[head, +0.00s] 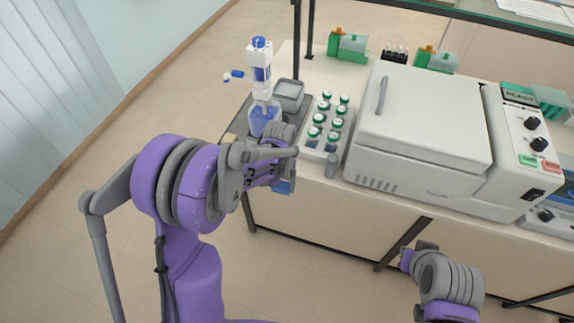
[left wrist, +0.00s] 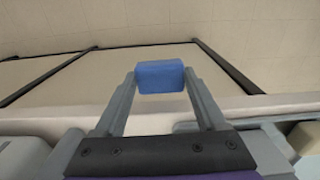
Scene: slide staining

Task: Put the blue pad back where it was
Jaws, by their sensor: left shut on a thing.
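The blue pad (head: 284,187) is held at the end of my left gripper (head: 280,178), just off the front edge of the bench near its left end. In the left wrist view the blue pad (left wrist: 160,76) sits between the two grey fingertips, with the floor and bench front behind it. The left gripper is shut on it. My right arm's end (head: 430,262) is low in front of the bench at the lower right; its fingers are not clear.
A grey tray (head: 233,132) holds a blue-liquid bottle (head: 264,118) and a small grey dish (head: 289,95). Open floor lies in front.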

